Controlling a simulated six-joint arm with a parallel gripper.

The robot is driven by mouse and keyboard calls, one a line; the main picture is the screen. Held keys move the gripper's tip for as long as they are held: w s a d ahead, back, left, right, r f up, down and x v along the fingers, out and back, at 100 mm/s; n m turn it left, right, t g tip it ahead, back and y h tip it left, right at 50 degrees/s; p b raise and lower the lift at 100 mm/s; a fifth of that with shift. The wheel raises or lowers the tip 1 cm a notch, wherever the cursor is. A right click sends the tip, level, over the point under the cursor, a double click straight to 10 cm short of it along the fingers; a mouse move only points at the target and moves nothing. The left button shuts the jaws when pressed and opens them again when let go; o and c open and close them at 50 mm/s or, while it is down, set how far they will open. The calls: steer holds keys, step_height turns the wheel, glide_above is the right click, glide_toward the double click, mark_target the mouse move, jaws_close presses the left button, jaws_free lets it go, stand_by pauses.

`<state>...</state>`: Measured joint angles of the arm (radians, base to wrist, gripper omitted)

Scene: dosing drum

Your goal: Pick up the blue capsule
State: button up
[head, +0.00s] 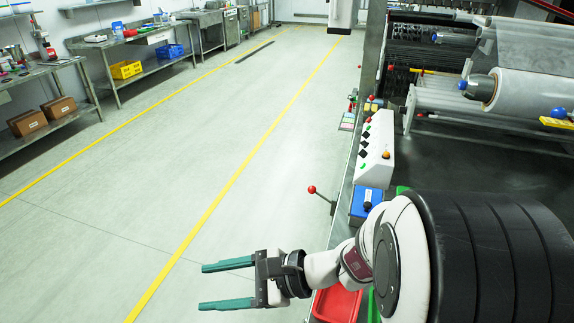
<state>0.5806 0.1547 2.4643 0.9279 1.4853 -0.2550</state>
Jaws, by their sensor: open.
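My gripper (203,287) is at the bottom centre of the head view, with its two teal fingers apart and pointing left. Nothing is between the fingers, and they hang over bare grey floor. I cannot make out a blue capsule in this view. A red tray (338,304) shows partly below my wrist, and my arm hides part of it and the area to its right.
A blue box (361,205) and a white control panel (375,150) stand beyond my arm. A red-knobbed lever (312,189) sticks out left of them. A film roll machine (510,90) fills the upper right. Steel benches (90,45) line the left; the floor between is clear.

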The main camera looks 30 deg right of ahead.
steer(key=w+d+f+m+t+h, duration=0.25)
steer(key=d+m+h, duration=0.2)
steer(key=d, duration=0.35)
steer(key=w+d+f+m+t+h, duration=0.1)
steer(key=d+f+m+t+h, duration=0.3)
steer(key=d, duration=0.5)
steer(key=w+d+f+m+t+h, duration=0.1)
steer(key=w+d+m+t+h, duration=0.15)
steer(key=d+m, duration=0.45)
steer(key=s+d+f+m+g+h, duration=0.2)
steer(key=s+d+f+m+h, duration=0.1)
steer(key=d, duration=0.3)
steer(key=s+d+f+m+g+h, duration=0.2)
steer(key=s+d+f+m+h, duration=0.1)
steer(key=s+d+f, duration=0.2)
steer(key=s+d+f+m+g+h, duration=0.2)
steer(key=s+d+f+m+h, duration=0.1)
steer(key=s+d, duration=0.3)
steer(key=shift+s+d+f+g+h, duration=0.1)
steer(key=shift+d+f+g+h, duration=0.4)
steer(key=shift+f, duration=0.35)
steer(key=x, duration=0.7)
steer(key=shift+r, duration=0.1)
steer(key=shift+d, duration=0.15)
jaws_close()
steer(key=shift+r, duration=0.1)
